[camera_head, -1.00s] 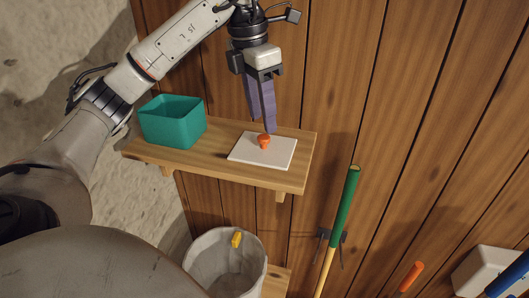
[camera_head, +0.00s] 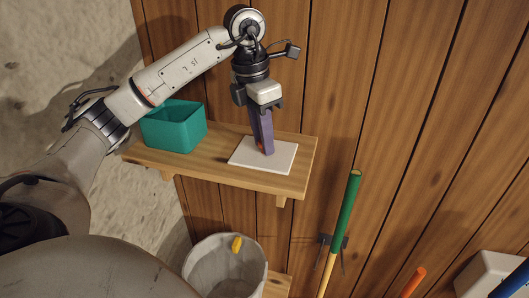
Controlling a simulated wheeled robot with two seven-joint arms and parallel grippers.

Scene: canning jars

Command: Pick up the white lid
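The white lid (camera_head: 256,162) is a flat square plate lying on the wooden shelf. Its orange knob is now hidden behind the fingers of my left gripper (camera_head: 267,151). The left gripper comes down from above, and its purple fingers reach to the middle of the lid, where the knob is. I cannot tell whether the fingers are apart around the knob or shut on it. My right gripper is not in view.
A teal open box (camera_head: 172,131) stands on the shelf (camera_head: 215,158) left of the lid. A grey bin (camera_head: 210,262) with a yellow object (camera_head: 237,244) is below. A green-and-yellow pole (camera_head: 346,210) leans at the wall on the right. The shelf's right end is bare.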

